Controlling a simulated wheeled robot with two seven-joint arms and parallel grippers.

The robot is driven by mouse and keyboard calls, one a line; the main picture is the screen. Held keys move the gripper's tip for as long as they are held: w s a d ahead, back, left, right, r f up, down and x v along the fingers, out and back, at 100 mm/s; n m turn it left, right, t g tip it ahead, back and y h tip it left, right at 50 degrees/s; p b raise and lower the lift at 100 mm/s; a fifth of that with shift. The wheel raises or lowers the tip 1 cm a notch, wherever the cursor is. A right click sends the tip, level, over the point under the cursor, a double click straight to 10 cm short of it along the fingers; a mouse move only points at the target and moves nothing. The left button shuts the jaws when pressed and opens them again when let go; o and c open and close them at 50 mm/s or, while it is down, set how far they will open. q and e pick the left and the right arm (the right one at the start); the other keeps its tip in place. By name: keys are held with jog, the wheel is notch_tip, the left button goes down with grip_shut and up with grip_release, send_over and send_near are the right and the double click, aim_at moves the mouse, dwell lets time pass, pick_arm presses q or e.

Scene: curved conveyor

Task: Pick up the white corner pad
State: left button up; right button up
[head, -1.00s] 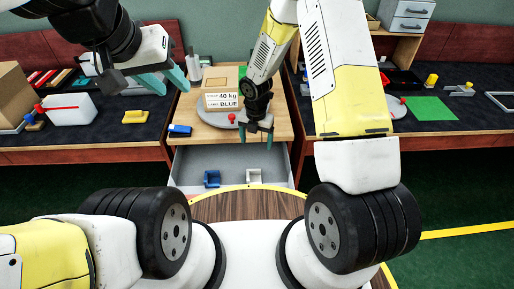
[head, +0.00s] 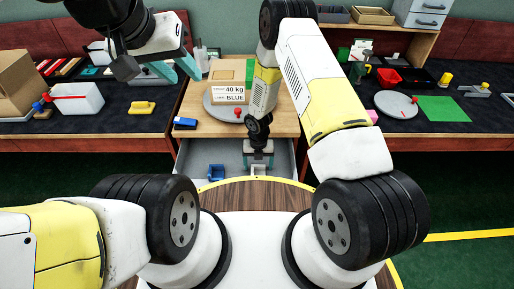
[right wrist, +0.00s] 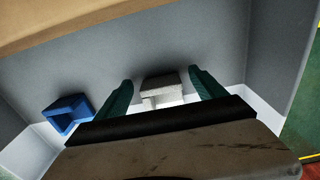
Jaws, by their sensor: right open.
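The white corner pad (right wrist: 163,90) lies in the open drawer (head: 194,157), and in the right wrist view it shows between the two teal fingers of my right gripper (right wrist: 160,88). The fingers are apart, one on each side of the pad, and I see gaps between them and it. In the head view my right gripper (head: 258,163) reaches down into the drawer and hides the pad. My left gripper (head: 176,71) is up at the left, away from the drawer, its teal fingers apart and empty.
A blue corner pad (head: 215,172) lies left of the white one in the drawer; it also shows in the right wrist view (right wrist: 68,115). A labelled box (head: 229,95) sits on a round grey plate above the drawer. A blue object (head: 185,123) lies near the table's front edge.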

jog(key=c, duration=1.4)
